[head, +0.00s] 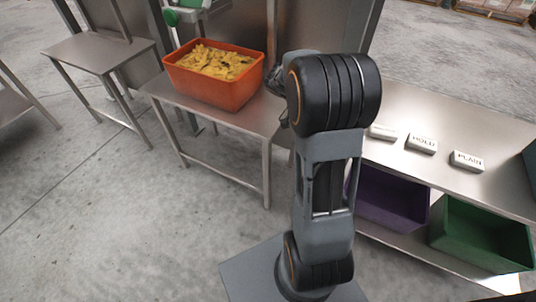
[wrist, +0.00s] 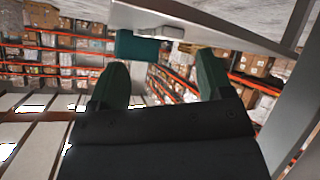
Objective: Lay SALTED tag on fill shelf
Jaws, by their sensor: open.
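Three pale tags lie in a row on the steel bench at the right in the head view. One reads HOLD (head: 422,143) and one reads PLAIN (head: 467,161). The lettering on the leftmost tag (head: 383,132) is too small to read, so I cannot tell whether it is the SALTED tag. An orange tub (head: 215,92) of yellow chips stands on a steel shelf (head: 166,92), left of my arm. My gripper (wrist: 162,78) shows in the wrist view with its two dark green fingers apart and nothing between them. In the head view my arm mostly hides it.
A purple bin (head: 392,200) and a green bin (head: 482,234) sit below the tag bench (head: 440,112). Another steel table (head: 98,50) stands at the left. Open concrete floor lies in front. The wrist view shows a teal object (wrist: 140,46) and racks of boxes.

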